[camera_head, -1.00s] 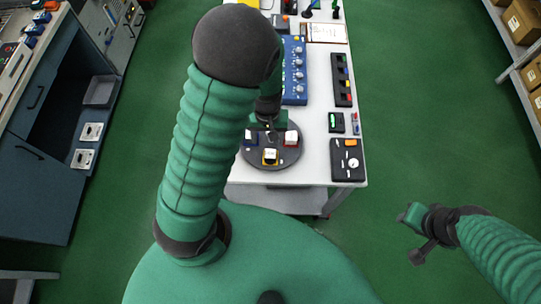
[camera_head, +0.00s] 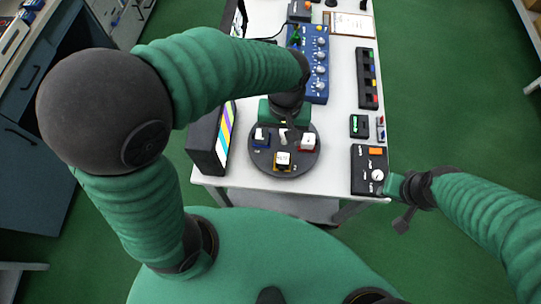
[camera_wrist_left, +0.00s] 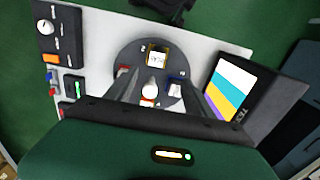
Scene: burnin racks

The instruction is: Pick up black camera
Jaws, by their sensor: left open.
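A round dark turntable (camera_head: 262,165) sits near the table's front edge. It bears a yellow-framed block (camera_head: 283,160), a red-and-white block (camera_head: 308,141) and a blue-and-white block (camera_head: 261,137). My left gripper (camera_head: 285,130) points down over the turntable's far side. In the left wrist view, its open fingers (camera_wrist_left: 152,92) stand on either side of a pale round knob (camera_wrist_left: 150,92). I cannot single out a black camera; the left gripper hides part of the turntable's far side. My right gripper (camera_head: 393,187) is close to the table's front right corner; its fingers are unclear.
A dark box with a striped screen (camera_head: 209,140) stands left of the turntable. A black control panel (camera_head: 369,170) lies at the front right corner, beside my right gripper. A blue knob panel (camera_head: 310,65) and a black strip (camera_head: 367,78) lie farther back. White tabletop shows between them.

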